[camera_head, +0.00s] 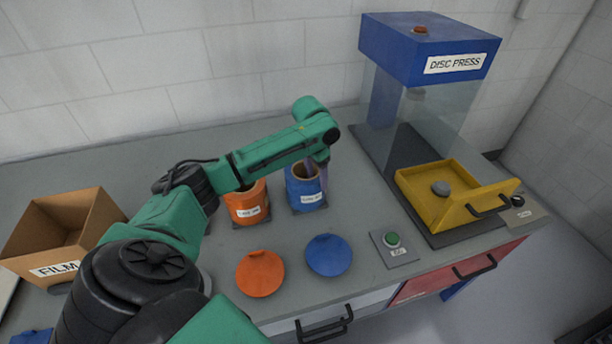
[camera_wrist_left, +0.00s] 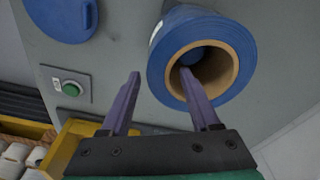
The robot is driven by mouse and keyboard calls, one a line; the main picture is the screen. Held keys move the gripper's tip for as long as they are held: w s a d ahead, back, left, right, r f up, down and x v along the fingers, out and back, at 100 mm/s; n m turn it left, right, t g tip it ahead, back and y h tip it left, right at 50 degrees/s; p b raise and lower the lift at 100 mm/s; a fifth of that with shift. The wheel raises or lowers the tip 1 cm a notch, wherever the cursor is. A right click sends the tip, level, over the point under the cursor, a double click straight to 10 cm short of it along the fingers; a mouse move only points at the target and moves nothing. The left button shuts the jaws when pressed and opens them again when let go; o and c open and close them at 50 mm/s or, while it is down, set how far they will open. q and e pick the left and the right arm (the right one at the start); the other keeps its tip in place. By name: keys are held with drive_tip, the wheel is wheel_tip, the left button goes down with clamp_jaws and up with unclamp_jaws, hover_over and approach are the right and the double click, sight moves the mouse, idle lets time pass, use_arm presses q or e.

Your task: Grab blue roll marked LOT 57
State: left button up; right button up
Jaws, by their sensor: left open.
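The blue roll (camera_head: 303,191) stands upright on the counter, with a white label too small to read. It also shows in the wrist view (camera_wrist_left: 159,76), with a tan hollow core and something blue inside. My left gripper (camera_head: 317,178) is open and empty, pointing down at the roll's top. In the wrist view, one purple finger of my left gripper (camera_wrist_left: 160,72) overlaps the core opening and the other lies outside the roll's wall. I cannot tell how deep the inner finger reaches. My right gripper is not in view.
An orange roll (camera_head: 246,207) stands left of the blue one. Flat orange (camera_head: 260,274) and blue (camera_head: 329,256) discs lie in front. A green button (camera_head: 392,239), the disc press (camera_head: 426,48) with its yellow drawer (camera_head: 424,204), and an open FILM box (camera_head: 32,241) flank them.

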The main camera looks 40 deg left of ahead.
sight(317, 186)
use_arm(q)
drive_tip(key=f, duration=0.3)
drive_tip(key=f+p, duration=0.1)
drive_tip(key=shift+w+f, duration=0.3)
drive_tip(key=shift+f, duration=0.1)
drive_tip(key=shift+r, duration=0.1)
clamp_jaws()
idle(0.7)
drive_tip(key=shift+w, duration=0.1)
